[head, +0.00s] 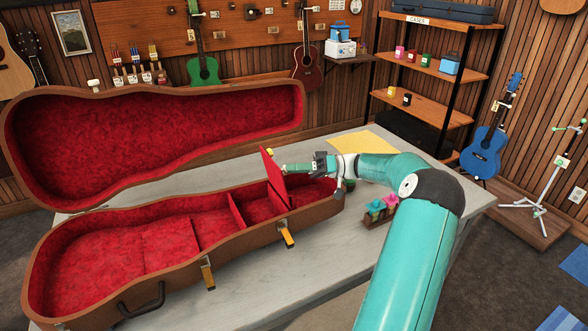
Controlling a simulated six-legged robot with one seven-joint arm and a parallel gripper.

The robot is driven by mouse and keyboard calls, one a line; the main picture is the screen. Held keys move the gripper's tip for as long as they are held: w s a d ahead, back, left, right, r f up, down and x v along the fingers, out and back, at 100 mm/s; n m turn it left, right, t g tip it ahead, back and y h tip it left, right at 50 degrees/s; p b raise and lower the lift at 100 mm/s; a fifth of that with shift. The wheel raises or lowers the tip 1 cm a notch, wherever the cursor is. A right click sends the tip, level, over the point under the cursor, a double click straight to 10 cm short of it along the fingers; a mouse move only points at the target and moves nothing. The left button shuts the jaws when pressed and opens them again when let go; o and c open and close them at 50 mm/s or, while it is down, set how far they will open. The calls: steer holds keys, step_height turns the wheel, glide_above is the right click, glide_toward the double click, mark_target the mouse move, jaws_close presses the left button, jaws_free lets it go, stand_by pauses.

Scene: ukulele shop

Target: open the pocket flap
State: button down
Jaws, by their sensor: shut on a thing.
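An open brown ukulele case (150,255) with red plush lining lies on the grey table, its lid (165,130) raised at the back. The red pocket flap (273,178) stands steeply raised above the pocket near the case's right end. A small yellow piece (270,151) shows at the flap's upper edge. My gripper (285,167) reaches in from the right and is shut at the flap's upper right side. The exact grip is too small to see. Part of the pocket (312,191) shows open beneath it.
A small rack with pink and teal items (380,208) stands on the table (330,250) just right of the case. A yellow sheet (363,143) lies at the table's back. Two latches hang on the case's front. Shelves and a blue ukulele (485,150) stand beyond.

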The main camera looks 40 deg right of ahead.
steer(key=c, duration=1.3)
jaws_free()
steer(key=v, duration=1.3)
steer(key=shift+s+d, duration=0.25)
steer(key=shift+d, duration=0.05)
